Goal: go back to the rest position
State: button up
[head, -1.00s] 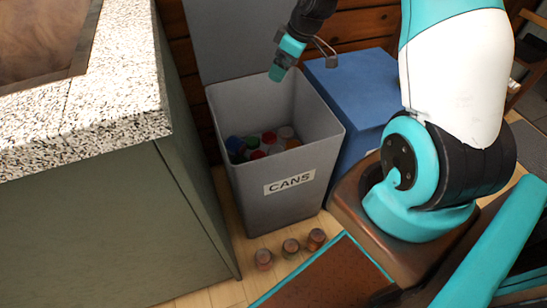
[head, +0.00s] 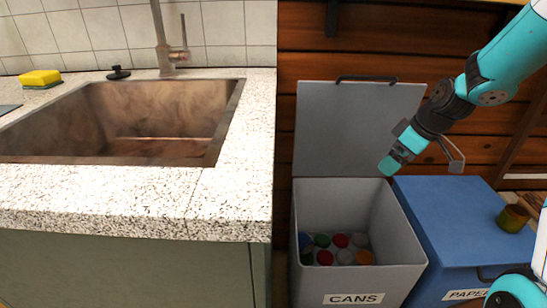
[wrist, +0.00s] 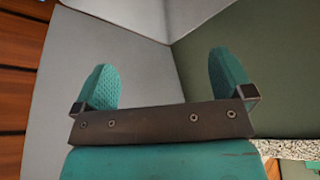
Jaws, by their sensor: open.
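My gripper (head: 392,165) is above the back right part of the open grey bin marked CANS (head: 407,222) in the head view. In the wrist view my gripper (wrist: 170,85) has its two teal fingers wide apart with nothing between them. Several cans (head: 340,241) with coloured ends lie at the bottom of the bin. The bin's lid (head: 345,130) stands raised behind it.
A blue bin marked PAPER (head: 440,215) stands right of the grey bin, with a can (head: 513,218) on its lid. A speckled counter (head: 235,165) with a sink (head: 150,120) is at left. A yellow sponge (head: 40,77) and a tap (head: 165,50) are on it.

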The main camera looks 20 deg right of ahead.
jog(key=s+a+r+g+y, duration=0.1)
jog(key=s+a+r, duration=0.2)
jog(key=a, duration=0.5)
jog(key=s+a+r, duration=0.3)
jog(key=a+r, duration=0.1)
jog(key=a, duration=0.4)
jog(key=s+a+r+g, duration=0.3)
jog(key=s+a, duration=0.9)
jog(key=s, duration=0.4)
notch_tip(320, 180, up, 23)
jog(key=p, duration=2.2)
jog(key=shift+s+y+p, duration=0.3)
jog(key=shift+p, duration=0.1)
